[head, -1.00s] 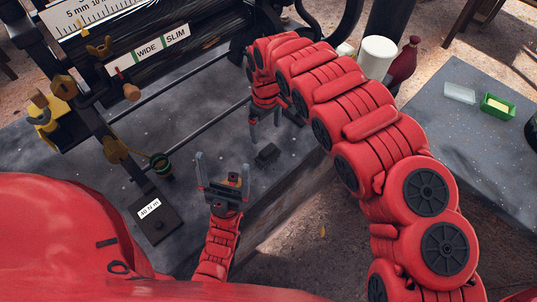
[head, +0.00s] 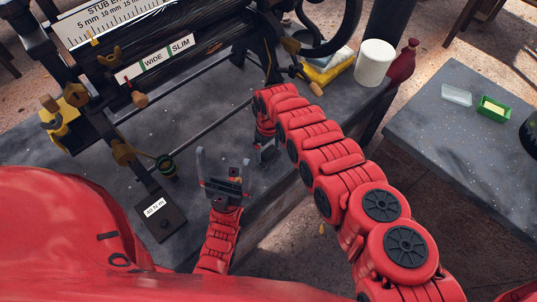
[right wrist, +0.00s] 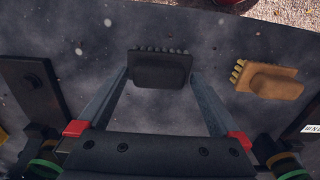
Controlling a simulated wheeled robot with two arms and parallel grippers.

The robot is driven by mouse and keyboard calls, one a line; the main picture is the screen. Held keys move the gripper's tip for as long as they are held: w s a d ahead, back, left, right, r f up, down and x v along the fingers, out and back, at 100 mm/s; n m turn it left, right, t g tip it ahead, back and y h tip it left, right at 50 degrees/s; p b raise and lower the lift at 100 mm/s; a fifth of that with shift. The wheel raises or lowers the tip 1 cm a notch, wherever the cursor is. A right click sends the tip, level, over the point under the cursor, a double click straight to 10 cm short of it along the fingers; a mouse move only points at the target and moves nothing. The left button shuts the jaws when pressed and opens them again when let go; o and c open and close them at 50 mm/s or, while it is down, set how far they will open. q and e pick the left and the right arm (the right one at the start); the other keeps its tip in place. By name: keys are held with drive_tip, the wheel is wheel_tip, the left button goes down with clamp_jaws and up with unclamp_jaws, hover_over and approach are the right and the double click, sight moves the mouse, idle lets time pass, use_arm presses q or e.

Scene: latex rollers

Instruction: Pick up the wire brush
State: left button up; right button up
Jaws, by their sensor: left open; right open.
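In the right wrist view a black brush (right wrist: 160,70) with a row of short bristles along its far edge lies on the grey speckled table. A tan brush (right wrist: 270,80) of similar shape lies to its right. I cannot tell by material which has wire bristles. My right gripper (right wrist: 159,75) is open, with a fingertip on each side of the black brush; I cannot tell whether they touch it. In the head view my right gripper (head: 264,150) is low over the table and mostly hides that brush. My left gripper (head: 223,160) is open and empty, to its left.
A roller machine with a "WIDE SLIM" label (head: 155,62) stands at the back left. A dark plate labelled "40 N m" (head: 160,222) lies at the left. A white cylinder (head: 375,63) and a red bottle (head: 403,62) stand at the back right. A second table (head: 450,140) is across a gap.

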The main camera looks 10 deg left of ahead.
drive_tip(key=shift+w+f, duration=0.1)
drive_tip(key=shift+f, duration=0.4)
drive_tip(key=shift+c, duration=0.2)
drive_tip(key=c, duration=1.2)
drive_tip(key=shift+d, duration=0.1)
drive_tip(key=shift+r+p, duration=0.5)
drive_tip(key=shift+r, duration=0.05)
wheel_tip(320, 180, up, 3)
drive_tip(key=shift+f+p, duration=0.1)
drive_tip(key=shift+p, duration=1.15)
drive_tip(key=shift+s+d+r+p, duration=0.2)
drive_tip(key=shift+s+d+p, duration=1.05)
drive_tip(key=shift+s, duration=1.2)
drive_tip(key=shift+s+d+r+p, duration=0.15)
drive_tip(key=shift+s+d+p, duration=1.1)
drive_tip(key=shift+s, duration=1.15)
drive_tip(key=shift+s+d+r+p, duration=0.2)
drive_tip(key=shift+s+d+p, duration=0.65)
drive_tip(key=shift+s+p, duration=1.15)
